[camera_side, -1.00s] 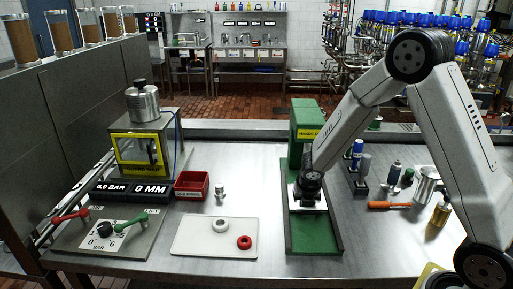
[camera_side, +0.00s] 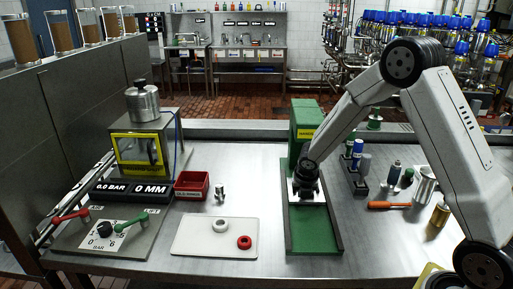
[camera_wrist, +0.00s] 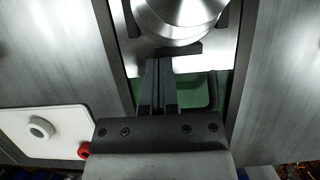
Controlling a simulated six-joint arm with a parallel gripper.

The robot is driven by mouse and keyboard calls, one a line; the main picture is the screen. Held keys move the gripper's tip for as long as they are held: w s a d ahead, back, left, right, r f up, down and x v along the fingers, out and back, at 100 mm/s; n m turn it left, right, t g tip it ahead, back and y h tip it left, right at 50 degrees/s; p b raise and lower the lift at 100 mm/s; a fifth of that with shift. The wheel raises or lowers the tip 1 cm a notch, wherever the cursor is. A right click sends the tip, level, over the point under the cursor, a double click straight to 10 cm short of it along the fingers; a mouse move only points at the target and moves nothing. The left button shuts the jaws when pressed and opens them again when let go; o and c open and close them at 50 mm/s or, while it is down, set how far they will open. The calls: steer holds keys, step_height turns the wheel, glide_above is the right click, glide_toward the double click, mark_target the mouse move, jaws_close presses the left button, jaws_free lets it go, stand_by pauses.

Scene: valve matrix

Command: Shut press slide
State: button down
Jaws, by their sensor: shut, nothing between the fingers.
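The green press (camera_side: 302,125) stands at the back of its long green bed (camera_side: 315,236). The press slide, a silver plate (camera_side: 291,196) on this bed, is partly hidden behind my gripper (camera_side: 306,182). In the wrist view, the slide (camera_wrist: 232,50) carries a round shiny steel piece (camera_wrist: 180,14) and has a dark bar (camera_wrist: 180,49) at its near edge. My gripper (camera_wrist: 159,64) is shut and empty, its fingertips at this bar. I cannot tell whether they touch it. Green bed shows below the plate.
Left of the bed lies a white tray (camera_side: 192,250) with a white ring (camera_side: 224,227) and a red ring (camera_side: 244,242). To the right are an orange-handled tool (camera_side: 388,205) and several small bottles. The bed's front part is clear.

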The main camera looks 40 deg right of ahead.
steer(key=shift+s, duration=0.1)
steer(key=v, duration=0.8)
stand_by(0.6)
steer(key=shift+d, duration=0.15)
steer(key=m+t, duration=0.1)
steer(key=m, duration=0.5)
steer(key=s+m+t+y, duration=0.1)
steer(key=m, duration=0.5)
steer(key=s+d+m+t+y, duration=0.1)
steer(key=m+t, duration=0.1)
steer(key=m, duration=0.5)
steer(key=shift+r, duration=0.3)
